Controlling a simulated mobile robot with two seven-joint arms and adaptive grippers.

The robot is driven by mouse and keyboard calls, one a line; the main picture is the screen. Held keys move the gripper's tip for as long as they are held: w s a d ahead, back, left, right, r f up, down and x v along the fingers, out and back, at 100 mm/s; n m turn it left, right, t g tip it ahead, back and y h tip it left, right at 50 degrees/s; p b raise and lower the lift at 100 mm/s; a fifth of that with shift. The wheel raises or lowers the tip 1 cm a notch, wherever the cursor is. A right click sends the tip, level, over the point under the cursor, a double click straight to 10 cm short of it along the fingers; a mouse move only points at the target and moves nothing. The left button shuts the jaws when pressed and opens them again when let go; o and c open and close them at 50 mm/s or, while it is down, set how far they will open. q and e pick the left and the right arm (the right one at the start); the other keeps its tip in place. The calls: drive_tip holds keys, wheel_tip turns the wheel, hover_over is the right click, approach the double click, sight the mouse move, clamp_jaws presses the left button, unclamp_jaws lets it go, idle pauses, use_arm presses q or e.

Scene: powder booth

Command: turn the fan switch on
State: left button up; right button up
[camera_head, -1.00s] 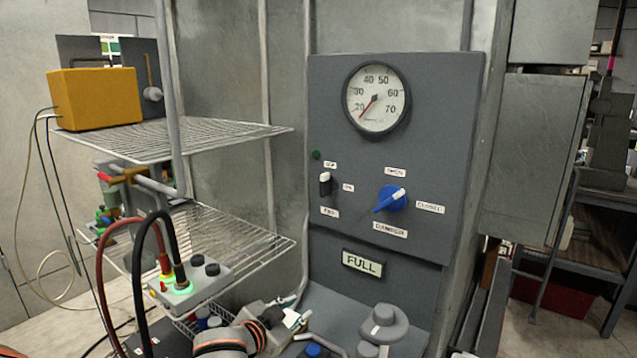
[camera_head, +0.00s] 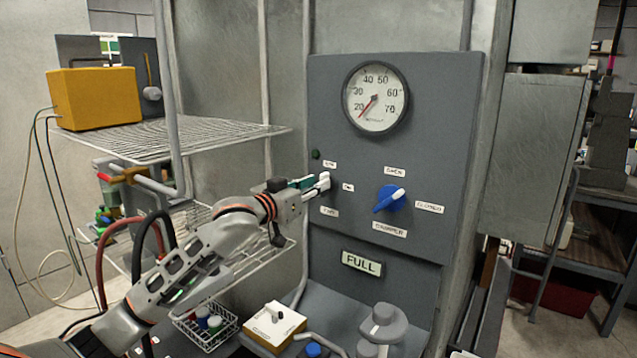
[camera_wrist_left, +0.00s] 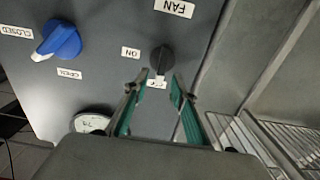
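The fan switch (camera_wrist_left: 162,60) is a dark knob with a short lever on the grey panel, between the FAN, ON and OFF labels. In the wrist view, which is upside down, its lever points toward the OFF label (camera_wrist_left: 157,84). My left gripper (camera_head: 320,186) is at the panel in front of the switch and hides it in the head view. In the wrist view its green-padded fingers (camera_wrist_left: 157,88) are apart, one on each side of the OFF label and lever tip. Whether they touch the lever cannot be told. My right gripper is not in view.
The blue damper knob (camera_head: 390,198) sits right of the switch. A round gauge (camera_head: 376,98) is above and a FULL sign (camera_head: 362,263) below. Wire shelves (camera_head: 190,138) with a yellow box (camera_head: 95,98) stand at the left, close to my arm.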

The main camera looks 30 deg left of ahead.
use_arm(q)
drive_tip(key=shift+w+d, duration=0.15)
drive_tip(key=shift+w, duration=0.8)
clamp_jaws()
